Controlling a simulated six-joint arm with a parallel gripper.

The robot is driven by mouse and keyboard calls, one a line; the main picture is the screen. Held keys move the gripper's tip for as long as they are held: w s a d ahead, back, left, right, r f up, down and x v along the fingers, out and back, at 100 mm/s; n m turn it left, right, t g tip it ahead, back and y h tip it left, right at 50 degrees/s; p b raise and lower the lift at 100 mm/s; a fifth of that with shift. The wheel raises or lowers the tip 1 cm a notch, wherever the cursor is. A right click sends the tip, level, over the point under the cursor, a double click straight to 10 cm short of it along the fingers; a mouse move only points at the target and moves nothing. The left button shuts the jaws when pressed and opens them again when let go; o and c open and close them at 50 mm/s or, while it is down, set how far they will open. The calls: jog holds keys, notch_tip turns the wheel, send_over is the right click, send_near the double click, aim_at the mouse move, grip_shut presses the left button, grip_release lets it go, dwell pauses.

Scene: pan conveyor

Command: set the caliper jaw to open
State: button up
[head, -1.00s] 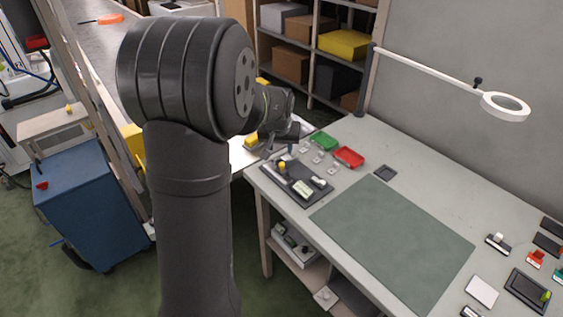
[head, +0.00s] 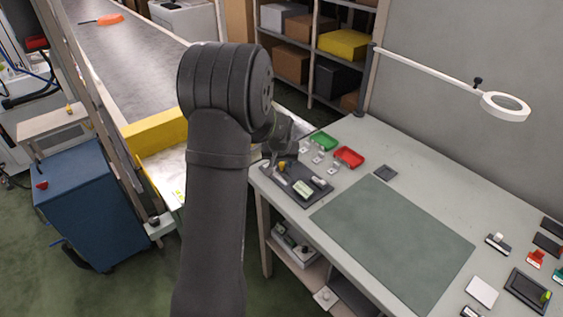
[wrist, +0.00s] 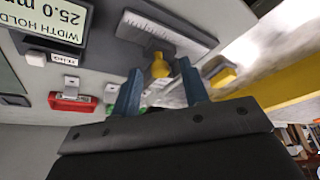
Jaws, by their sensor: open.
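The caliper fixture is a dark board (head: 293,190) on the near left end of the bench. In the wrist view it has a pale graduated scale (wrist: 168,34) and a display (wrist: 50,18) reading "WIDTH HOLD" and 25.0 mm. A yellow knob (wrist: 160,66) sits by the scale; it also shows in the head view (head: 282,167). My gripper (wrist: 159,72) is open, its two blue fingers on either side of the knob. Contact cannot be told. In the head view my arm hangs over the far left part of the board.
A green tray (head: 323,141) and a red tray (head: 348,157) lie behind the board, with small clear pieces near them. A grey-green mat (head: 393,240) covers mid-bench. A conveyor (head: 130,65) with a yellow end (head: 155,132) is left. A magnifier lamp (head: 505,106) overhangs the bench.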

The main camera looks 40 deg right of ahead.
grip_shut()
jog(key=shift+s, duration=1.95)
grip_release()
jog(key=v, duration=1.7)
jog(key=shift+r, duration=0.2)
jog(key=x, duration=1.7)
jog(key=shift+f, duration=0.2)
